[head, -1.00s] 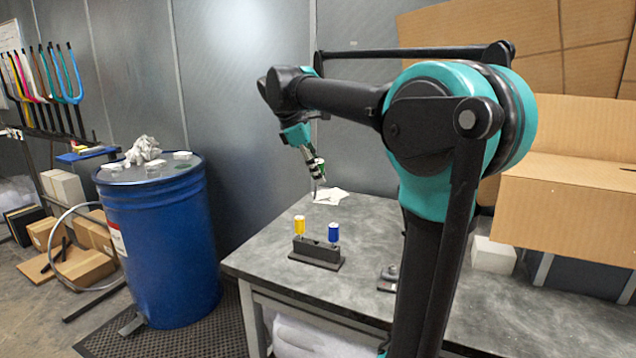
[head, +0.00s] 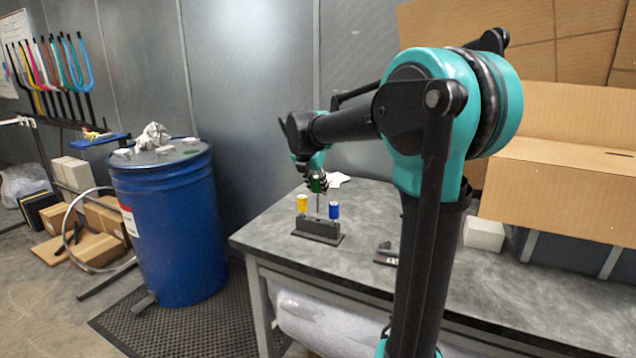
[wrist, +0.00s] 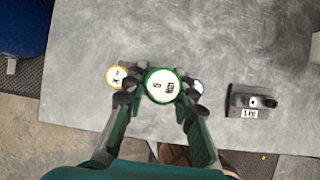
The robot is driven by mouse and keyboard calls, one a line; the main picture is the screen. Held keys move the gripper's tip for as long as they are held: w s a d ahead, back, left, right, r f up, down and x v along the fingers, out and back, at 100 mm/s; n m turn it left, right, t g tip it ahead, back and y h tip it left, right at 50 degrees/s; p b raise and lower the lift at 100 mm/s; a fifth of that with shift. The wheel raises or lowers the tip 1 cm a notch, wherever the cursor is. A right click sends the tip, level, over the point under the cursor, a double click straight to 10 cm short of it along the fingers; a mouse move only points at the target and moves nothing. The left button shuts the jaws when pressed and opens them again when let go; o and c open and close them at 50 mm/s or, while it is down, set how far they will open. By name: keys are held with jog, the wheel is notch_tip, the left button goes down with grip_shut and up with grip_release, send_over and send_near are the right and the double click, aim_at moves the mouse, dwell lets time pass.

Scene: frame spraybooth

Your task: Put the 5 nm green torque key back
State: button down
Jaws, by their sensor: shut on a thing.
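The green torque key (head: 317,184) is held upright in my gripper (head: 316,178), its thin shaft pointing down. In the wrist view its round white top with a green rim (wrist: 162,87) sits between the two fingers of my gripper (wrist: 158,98). The dark holder block (head: 318,231) stands on the table with a yellow key (head: 302,203) at its left and a blue key (head: 334,210) at its right. The green key is above the holder, between those two; I cannot tell whether its tip touches the block.
The grey table (head: 400,215) is mostly clear around the holder. A small dark device (head: 386,254) lies to the right; it also shows in the wrist view (wrist: 248,103). A blue barrel (head: 170,230) stands left of the table. Cardboard and a white box (head: 484,234) are at the right.

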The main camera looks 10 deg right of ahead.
jog(key=shift+f, duration=3.3)
jog(key=shift+f, duration=0.65)
jog(key=c, duration=1.2)
grip_release()
jog(key=shift+o, duration=0.2)
